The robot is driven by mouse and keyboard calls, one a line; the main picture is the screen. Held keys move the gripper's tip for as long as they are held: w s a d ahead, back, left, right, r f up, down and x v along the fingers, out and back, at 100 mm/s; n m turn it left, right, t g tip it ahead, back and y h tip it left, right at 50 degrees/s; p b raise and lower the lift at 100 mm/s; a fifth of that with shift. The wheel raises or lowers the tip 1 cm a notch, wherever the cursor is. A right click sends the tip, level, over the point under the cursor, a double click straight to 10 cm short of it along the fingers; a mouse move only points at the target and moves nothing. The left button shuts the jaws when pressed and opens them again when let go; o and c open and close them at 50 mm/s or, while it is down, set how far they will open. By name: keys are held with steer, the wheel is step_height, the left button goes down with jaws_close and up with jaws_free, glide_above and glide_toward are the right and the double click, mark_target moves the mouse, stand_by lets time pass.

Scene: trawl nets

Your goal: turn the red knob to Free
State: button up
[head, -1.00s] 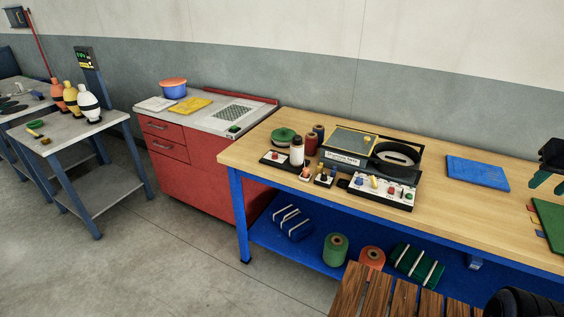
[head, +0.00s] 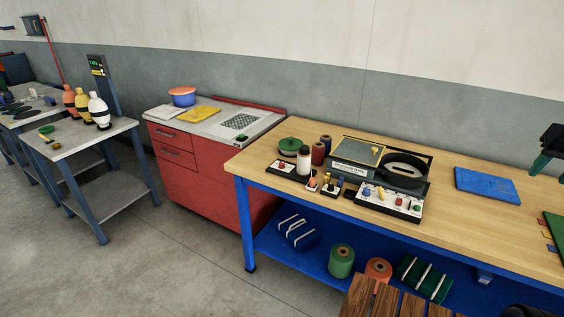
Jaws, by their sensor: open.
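A control panel (head: 387,203) with a pale face sits at the front of a black-and-yellow device on the wooden bench. It carries several small coloured knobs, one of them a red knob (head: 399,201) right of the middle. Its pointer direction and any lettering are too small to read. My gripper (head: 546,160), dark with teal fingers, is at the right edge, partly cut off. It is open and empty, well to the right of the panel and apart from it.
A bottle (head: 303,160), spools and small items crowd the bench left of the panel. A blue mat (head: 488,184) lies to the right, with bare wood between. A slatted wooden top (head: 395,300) stands in front. A red cabinet (head: 205,180) is at left.

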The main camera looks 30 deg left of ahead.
steer(key=w+a+r+g, duration=0.1)
steer(key=w+a+r, duration=0.2)
steer(key=w+a, duration=0.55)
steer(key=w+a+r, duration=0.3)
steer(key=w+a, duration=0.4)
steer(key=w, duration=0.2)
steer(key=w+a+f, duration=0.1)
steer(key=w+a, duration=0.3)
steer(key=a, duration=0.3)
steer(key=w+a+f+g, duration=0.1)
steer(key=w+a+f, duration=0.15)
steer(key=a, duration=0.45)
steer(key=w+a, duration=0.4)
steer(key=a, duration=0.2)
steer(key=g, duration=0.2)
glide_above(282, 165)
steer(key=w, duration=0.1)
step_height(282, 165, down, 26)
steer(key=shift+n, duration=0.3)
steer(key=f, duration=1)
steer(key=shift+a+f, duration=0.2)
steer(key=shift+a, duration=0.1)
jaws_close()
